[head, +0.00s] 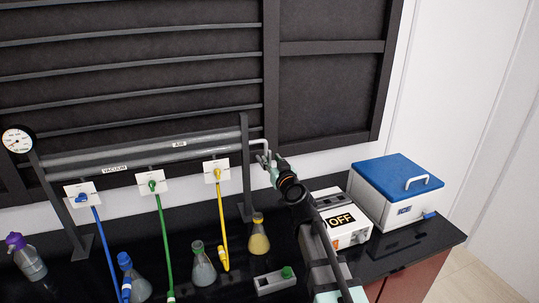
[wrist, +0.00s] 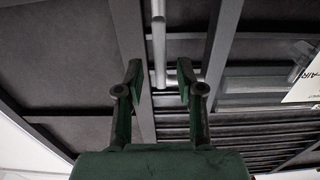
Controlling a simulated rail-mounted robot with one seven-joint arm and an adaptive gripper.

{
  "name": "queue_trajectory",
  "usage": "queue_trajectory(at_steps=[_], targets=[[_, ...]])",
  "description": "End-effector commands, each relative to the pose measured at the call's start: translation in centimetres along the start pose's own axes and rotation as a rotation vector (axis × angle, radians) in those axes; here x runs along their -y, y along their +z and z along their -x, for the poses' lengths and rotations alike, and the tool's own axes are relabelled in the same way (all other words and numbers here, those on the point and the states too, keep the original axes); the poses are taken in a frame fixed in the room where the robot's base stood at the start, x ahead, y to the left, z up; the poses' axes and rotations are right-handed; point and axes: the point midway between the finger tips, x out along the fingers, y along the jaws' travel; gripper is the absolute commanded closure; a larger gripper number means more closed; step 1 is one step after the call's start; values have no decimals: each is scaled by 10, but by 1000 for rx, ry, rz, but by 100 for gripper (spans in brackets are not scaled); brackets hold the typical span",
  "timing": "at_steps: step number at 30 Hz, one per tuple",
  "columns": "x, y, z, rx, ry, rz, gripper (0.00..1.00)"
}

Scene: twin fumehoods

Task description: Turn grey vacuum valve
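The grey vacuum valve (head: 259,144) shows as a light grey bent handle at the right end of the pipes, partly hidden by my gripper. In the wrist view, a light grey bar that looks like its handle (wrist: 158,45) runs down between the fingers, with a short crosspiece near the fingertips. My gripper (head: 264,160) is at the valve in the head view. In the wrist view my gripper (wrist: 159,80) is open, with a finger on each side of the bar and visible gaps. I cannot tell the depth between fingertips and bar.
The vacuum and air pipes (head: 150,150) run left to a gauge (head: 18,139). Blue, green (head: 152,185) and yellow valves with hoses sit below. Flasks (head: 203,268) stand on the black bench. A white box marked OFF (head: 343,222) and a blue-lidded box (head: 397,180) stand right of my arm.

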Motion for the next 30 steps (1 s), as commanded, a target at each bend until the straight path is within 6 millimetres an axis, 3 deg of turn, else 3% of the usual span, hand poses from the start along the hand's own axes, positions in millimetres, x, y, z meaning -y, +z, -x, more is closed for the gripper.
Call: queue_trajectory(at_steps=[1, 6, 17, 18, 21, 30], targets=[[0, -2, -10, 1, -1, 0, 62], [0, -1, -23, 0, -1, 0, 62], [0, 0, -27, 0, -1, 0, 62], [0, 0, -27, 0, -1, 0, 66], [0, 0, -27, 0, -1, 0, 100], [0, 0, -27, 0, -1, -5, 100]])
